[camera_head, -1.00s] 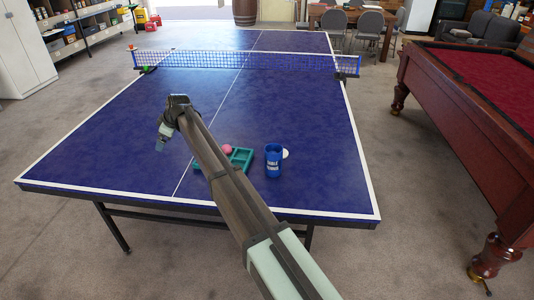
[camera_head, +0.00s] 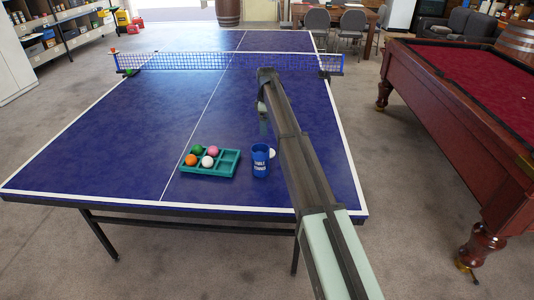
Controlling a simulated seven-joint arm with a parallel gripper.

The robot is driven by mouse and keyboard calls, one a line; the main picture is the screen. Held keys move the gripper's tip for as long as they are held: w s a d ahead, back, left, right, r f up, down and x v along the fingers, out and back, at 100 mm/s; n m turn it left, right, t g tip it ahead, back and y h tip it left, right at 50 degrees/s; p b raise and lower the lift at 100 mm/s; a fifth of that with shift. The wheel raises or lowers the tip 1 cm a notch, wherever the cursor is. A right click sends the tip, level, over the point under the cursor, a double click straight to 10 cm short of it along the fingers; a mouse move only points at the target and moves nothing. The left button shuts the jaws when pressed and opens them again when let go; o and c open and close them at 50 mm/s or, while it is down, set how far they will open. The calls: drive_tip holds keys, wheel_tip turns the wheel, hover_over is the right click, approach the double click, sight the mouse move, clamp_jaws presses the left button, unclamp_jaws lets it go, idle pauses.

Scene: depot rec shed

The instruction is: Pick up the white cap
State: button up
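A small white round thing, which looks like the white cap (camera_head: 273,153), lies on the blue table just behind and right of a blue cup. The cup hides part of its left side. My gripper (camera_head: 263,127) points down above the table, a little beyond the cap and slightly left of it in the picture. Its fingers are small and dark against the blue, so I cannot tell whether they are open or shut. No held object is visible.
The lettered blue cup (camera_head: 260,161) stands close beside the cap. Left of it is a teal compartment tray (camera_head: 227,168) with green, pink, orange and white balls. A net (camera_head: 230,62) crosses the table (camera_head: 120,150) farther back. The table's left half is mostly clear.

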wheel_tip(320, 180, down, 8)
drive_tip(key=shift+f, duration=0.1)
drive_tip(key=shift+w+f, duration=0.15)
drive_tip(key=shift+f, duration=2.45)
drive_tip(key=shift+c, duration=0.3)
drive_tip(key=c, duration=0.9)
